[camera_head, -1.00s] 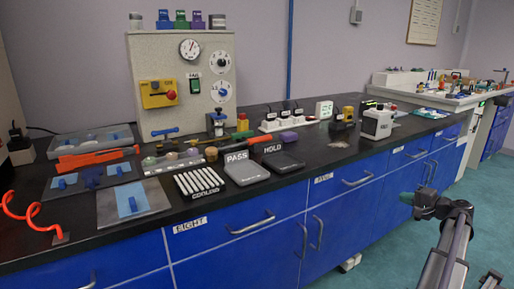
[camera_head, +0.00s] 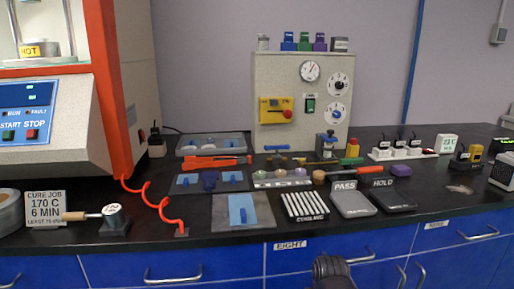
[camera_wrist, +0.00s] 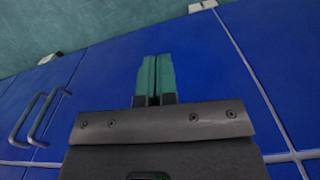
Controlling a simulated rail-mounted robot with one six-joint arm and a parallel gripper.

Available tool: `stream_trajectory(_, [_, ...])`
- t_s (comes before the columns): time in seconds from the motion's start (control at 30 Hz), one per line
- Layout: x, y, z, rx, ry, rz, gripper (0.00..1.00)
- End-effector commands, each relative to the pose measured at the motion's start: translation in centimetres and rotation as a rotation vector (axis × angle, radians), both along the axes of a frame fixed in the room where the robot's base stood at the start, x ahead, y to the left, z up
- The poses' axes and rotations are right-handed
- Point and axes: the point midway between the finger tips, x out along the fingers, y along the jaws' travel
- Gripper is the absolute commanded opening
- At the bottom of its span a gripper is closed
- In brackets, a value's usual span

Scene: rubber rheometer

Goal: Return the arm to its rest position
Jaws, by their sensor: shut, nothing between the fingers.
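My gripper shows in the wrist view (camera_wrist: 153,80) with its two teal fingers pressed together and nothing between them. It is in front of the blue cabinet fronts (camera_wrist: 210,75), with the teal floor beyond. In the head view only a dark part of my arm shows at the bottom centre, in front of the cabinets. My fingers are hidden there.
The black bench top (camera_head: 140,254) carries a rheometer (camera_head: 60,110) at left, a panel with dials (camera_head: 300,100), and PASS (camera_head: 352,203) and HOLD (camera_head: 393,199) trays. Cabinet handles (camera_head: 173,279) stick out below. A cure job sign (camera_head: 46,208) stands at left.

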Motion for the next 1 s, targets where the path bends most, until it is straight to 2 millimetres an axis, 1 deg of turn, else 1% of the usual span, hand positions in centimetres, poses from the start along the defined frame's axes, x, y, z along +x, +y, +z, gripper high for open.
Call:
stream_trajectory(0.03, [0.0,0.0,4.0,0.000,0.000,-0.001,0.00])
stream_trajectory(0.07, [0.0,0.0,5.1,0.001,0.000,-0.001,0.00])
stream_trajectory(0.17, [0.0,-0.1,9.2,0.001,0.000,-0.002,0.00])
stream_trajectory(0.27, [0.1,-0.1,14.2,0.001,0.000,-0.002,0.00])
stream_trajectory(0.3, [0.1,-0.1,16.4,0.001,-0.001,-0.003,0.00])
stream_trajectory(0.37, [0.1,-0.1,20.2,0.001,-0.001,-0.003,0.00])
stream_trajectory(0.4, [0.1,-0.1,22.8,0.001,-0.001,-0.003,0.00])
stream_trajectory(0.47, [0.1,-0.1,26.5,0.001,-0.001,-0.003,0.00])
stream_trajectory(0.5, [0.1,-0.1,28.7,0.001,-0.001,-0.003,0.00])
stream_trajectory(0.6, [0.1,-0.1,32.8,0.001,-0.001,-0.003,0.00])
stream_trajectory(0.67, [0.1,-0.1,34.2,0.001,-0.001,-0.003,0.00])
stream_trajectory(0.73, [0.1,-0.1,35.0,0.001,-0.001,-0.003,0.00])
stream_trajectory(1.0, [0.1,-0.1,34.5,0.001,-0.001,-0.003,0.00])
